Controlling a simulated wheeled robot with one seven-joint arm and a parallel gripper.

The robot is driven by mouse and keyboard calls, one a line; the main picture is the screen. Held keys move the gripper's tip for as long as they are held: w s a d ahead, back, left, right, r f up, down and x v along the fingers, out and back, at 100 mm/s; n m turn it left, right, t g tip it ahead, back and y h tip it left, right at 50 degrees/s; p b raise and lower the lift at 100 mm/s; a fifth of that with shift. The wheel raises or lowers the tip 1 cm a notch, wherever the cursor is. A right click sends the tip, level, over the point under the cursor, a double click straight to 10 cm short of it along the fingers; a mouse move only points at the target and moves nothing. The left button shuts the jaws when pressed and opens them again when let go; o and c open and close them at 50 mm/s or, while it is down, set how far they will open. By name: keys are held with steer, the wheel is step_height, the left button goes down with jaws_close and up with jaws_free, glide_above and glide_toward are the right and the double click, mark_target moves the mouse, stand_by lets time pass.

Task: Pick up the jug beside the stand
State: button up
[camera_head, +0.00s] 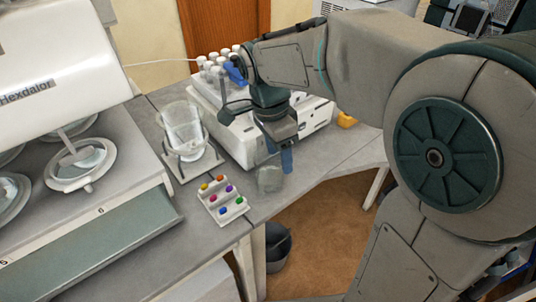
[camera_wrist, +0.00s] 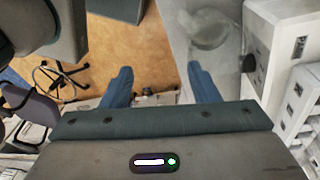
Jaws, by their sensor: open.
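A small clear jug (camera_head: 270,179) stands on the grey bench near its front edge, to the right of the stand (camera_head: 196,164). The stand holds a larger clear glass vessel (camera_head: 184,128). My gripper (camera_head: 286,161) is above the bench edge, up and slightly right of the jug in the head view. In the wrist view my gripper (camera_wrist: 160,86) shows two blue fingers wide apart with nothing between them. The jug (camera_wrist: 208,30) appears there beyond the fingertips, towards the right finger. Its handle cannot be made out.
A white machine (camera_head: 240,140) with several white-capped bottles stands behind the jug. A rack of coloured vials (camera_head: 224,200) is in front of the jug to the left. A large white device (camera_head: 60,60) fills the left. A dark bin (camera_head: 276,246) is on the floor below the edge.

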mark_target(263, 179)
steer(key=w+a+r+m+g+h+p, duration=0.15)
steer(key=w+a+m, duration=0.25)
steer(key=a+m, duration=0.4)
steer(key=shift+m+t+h, duration=0.25)
steer(key=shift+m+h, duration=0.05)
steer(key=shift+h, duration=0.25)
steer(key=shift+p+x, duration=1.35)
steer(key=shift+x, duration=5.45)
steer(key=shift+w+a+f, duration=0.1)
steer(key=shift+w+a, duration=0.05)
steer(key=c, duration=1.2)
